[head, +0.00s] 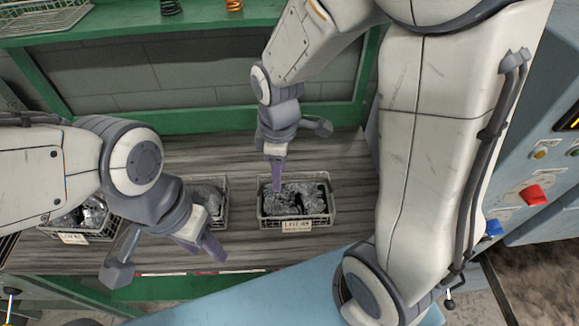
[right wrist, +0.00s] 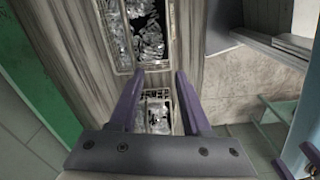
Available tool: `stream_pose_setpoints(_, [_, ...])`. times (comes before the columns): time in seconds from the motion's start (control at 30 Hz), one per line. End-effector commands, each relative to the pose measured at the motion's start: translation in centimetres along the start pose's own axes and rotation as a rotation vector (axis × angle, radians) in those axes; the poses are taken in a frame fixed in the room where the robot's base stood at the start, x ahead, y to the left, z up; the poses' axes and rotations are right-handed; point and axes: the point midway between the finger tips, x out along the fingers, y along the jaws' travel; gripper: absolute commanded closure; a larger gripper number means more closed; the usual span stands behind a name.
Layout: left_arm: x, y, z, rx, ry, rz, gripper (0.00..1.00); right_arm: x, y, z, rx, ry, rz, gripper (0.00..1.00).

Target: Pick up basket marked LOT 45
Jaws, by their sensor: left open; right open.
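Three wire baskets of shiny metal pieces stand on the wooden bench in the head view. The right basket (head: 297,228) has a front tag that starts with LOT; its number is too small to read surely. The left basket (head: 73,238) also has a tag, unreadable. The middle basket (head: 222,205) is partly hidden by my left arm. My right gripper (head: 277,188) is open and empty, pointing down above the right basket's left side. In the right wrist view, a basket (right wrist: 157,92) shows between its fingers (right wrist: 158,98). My left gripper (head: 212,248) is open, near the bench's front edge.
A green frame (head: 190,120) borders the back of the bench (head: 345,170). Above it a shelf (head: 120,30) holds coil springs. A blue-grey machine with a red button (head: 534,195) stands at the right. Bare bench lies right of the right basket.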

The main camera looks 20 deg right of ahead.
Motion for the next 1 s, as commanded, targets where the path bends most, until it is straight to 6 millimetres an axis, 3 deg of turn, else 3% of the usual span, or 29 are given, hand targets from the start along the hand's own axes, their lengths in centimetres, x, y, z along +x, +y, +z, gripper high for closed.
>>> stream_pose_setpoints(0.03, [-2.3,0.2,-0.1,0.000,0.000,0.000,0.50,-1.2,1.8,0.9,-0.035,-0.011,-0.006,0.52])
stream_pose_setpoints(0.13, [-3.5,0.3,-0.2,-0.001,0.000,0.000,0.50,-0.9,4.3,2.2,-0.120,-0.018,-0.006,0.52])
stream_pose_setpoints(0.27, [-4.1,0.3,-0.2,-0.001,-0.001,0.000,0.50,-0.1,5.8,3.1,-0.183,-0.023,-0.008,0.52])
stream_pose_setpoints(0.5, [-4.3,0.3,-0.2,-0.001,-0.001,0.000,0.50,3.7,5.8,3.1,-0.196,-0.024,-0.009,0.52])
stream_pose_setpoints(0.77, [-4.7,0.3,-0.2,-0.001,-0.001,0.000,0.50,5.5,5.8,3.1,-0.196,-0.023,-0.007,0.52])
stream_pose_setpoints(1.0, [-5.9,0.4,-0.3,-0.002,-0.001,0.000,0.50,8.4,5.5,3.0,-0.196,-0.024,-0.010,0.52])
